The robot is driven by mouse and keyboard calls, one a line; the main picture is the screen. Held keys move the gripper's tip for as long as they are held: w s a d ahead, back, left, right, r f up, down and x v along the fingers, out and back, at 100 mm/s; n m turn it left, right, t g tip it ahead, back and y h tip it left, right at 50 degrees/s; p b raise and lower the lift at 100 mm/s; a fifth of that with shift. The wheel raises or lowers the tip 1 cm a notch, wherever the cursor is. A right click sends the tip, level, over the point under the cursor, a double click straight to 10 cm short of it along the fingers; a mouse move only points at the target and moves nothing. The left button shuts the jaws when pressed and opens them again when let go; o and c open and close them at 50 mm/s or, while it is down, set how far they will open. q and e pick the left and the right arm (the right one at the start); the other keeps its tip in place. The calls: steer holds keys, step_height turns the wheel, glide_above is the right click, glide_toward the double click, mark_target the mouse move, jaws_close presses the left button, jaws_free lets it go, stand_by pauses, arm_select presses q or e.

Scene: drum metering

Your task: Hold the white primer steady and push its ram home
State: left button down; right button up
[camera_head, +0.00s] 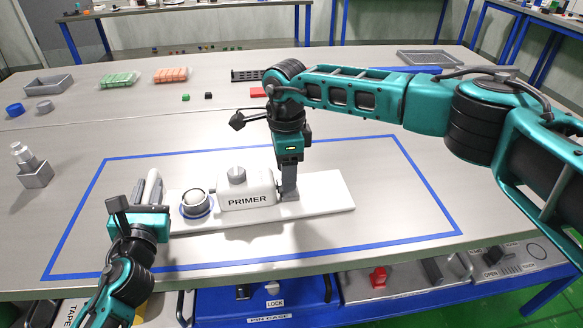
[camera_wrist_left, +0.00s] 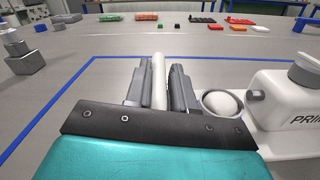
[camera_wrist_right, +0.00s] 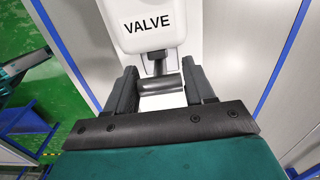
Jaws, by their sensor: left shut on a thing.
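The white primer (camera_head: 247,193), labelled PRIMER, stands on a white board with a grey knob on top; it also shows in the left wrist view (camera_wrist_left: 285,106). My left gripper (camera_head: 150,196) is shut on an upright white bar (camera_wrist_left: 159,78) at the board's left end. My right gripper (camera_head: 289,190) points down at the primer's right end. In the right wrist view its fingers are apart, either side of a grey metal cylinder (camera_wrist_right: 160,86) on a short stem, seemingly the ram. The white body beyond it reads VALVE. Finger contact there is unclear.
A white ball in a blue-ringed cup (camera_head: 195,204) sits between my left gripper and the primer. Blue tape (camera_head: 418,183) frames the work area, clear at its right. A grey block with a fitting (camera_head: 35,171) stands left. Trays and small parts lie further back.

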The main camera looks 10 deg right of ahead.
arm_select(q)
steer(key=shift+s+d+f, duration=0.1)
steer(key=shift+f, duration=0.2)
arm_select(e)
steer(key=shift+o, duration=1.4)
steer(key=shift+a, duration=0.15)
steer(key=shift+o, duration=0.2)
step_height(320, 180, up, 12)
steer(key=shift+s, duration=0.1)
arm_select(q)
steer(key=c, duration=1.1)
jaws_free()
steer(key=shift+o, duration=1.1)
steer(key=shift+r, duration=0.2)
